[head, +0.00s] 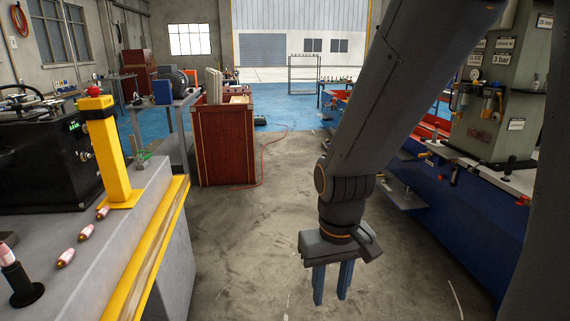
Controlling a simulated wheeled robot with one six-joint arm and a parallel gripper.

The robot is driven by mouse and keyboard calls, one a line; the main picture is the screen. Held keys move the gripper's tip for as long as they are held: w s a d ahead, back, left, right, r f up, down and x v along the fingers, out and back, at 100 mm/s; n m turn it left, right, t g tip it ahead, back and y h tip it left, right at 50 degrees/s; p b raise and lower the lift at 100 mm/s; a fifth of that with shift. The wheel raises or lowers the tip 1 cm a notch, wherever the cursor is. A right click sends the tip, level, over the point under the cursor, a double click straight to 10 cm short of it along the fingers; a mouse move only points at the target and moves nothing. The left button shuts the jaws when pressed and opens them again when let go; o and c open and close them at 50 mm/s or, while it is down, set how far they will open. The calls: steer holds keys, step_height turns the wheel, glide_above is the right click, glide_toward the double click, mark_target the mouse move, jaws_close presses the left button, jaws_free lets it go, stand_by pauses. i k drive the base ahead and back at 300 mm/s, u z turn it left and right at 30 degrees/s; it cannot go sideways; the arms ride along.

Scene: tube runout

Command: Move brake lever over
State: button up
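My gripper (331,298) hangs straight down over the bare concrete floor, with two blue fingers apart and nothing visible between them. It is clear of both machines. I cannot tell for sure which part is the brake lever. Small levers and knobs show on the blue machine (440,222) at the right, including a dark lever (455,174) on its near side and a dark knob (511,161) on its top. My arm hides part of this machine.
A grey bench (110,255) with a yellow edge stands left, holding a yellow post with a red button (105,140) and several copper-coloured pieces (66,257). A red-brown cabinet (223,145) and a red hose (268,150) lie beyond. The middle floor is mostly clear.

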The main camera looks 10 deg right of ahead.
mark_target(482, 162)
steer(key=z, duration=0.7)
steer(key=i, duration=1.4)
steer(key=z, duration=1.5)
steer(key=i, duration=0.75)
steer(key=z, duration=0.3)
